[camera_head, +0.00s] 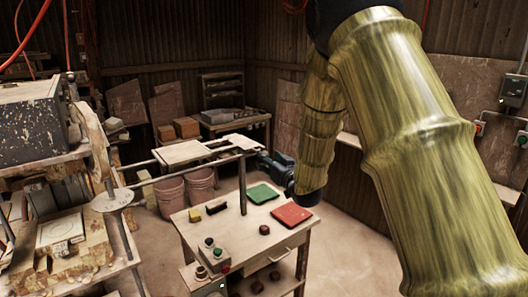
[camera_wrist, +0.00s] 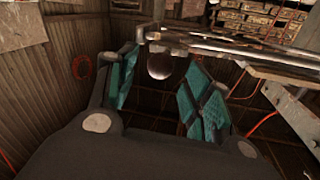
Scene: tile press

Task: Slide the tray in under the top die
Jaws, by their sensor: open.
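My gripper (camera_head: 268,162) is open at the right end of a long horizontal bar (camera_head: 165,178) in the head view. In the wrist view my gripper (camera_wrist: 162,75) has its teal fingers apart, with a round metallic knob (camera_wrist: 159,66) showing between them. I cannot tell whether they touch it. A pale square plate with a ring mark (camera_head: 60,229), apparently the tray, lies on the left bench. A round metal disc (camera_head: 113,200) on the bar is right of it. I cannot clearly make out the top die.
Buckets (camera_head: 170,192) stand behind. Floor (camera_head: 345,250) is clear at right.

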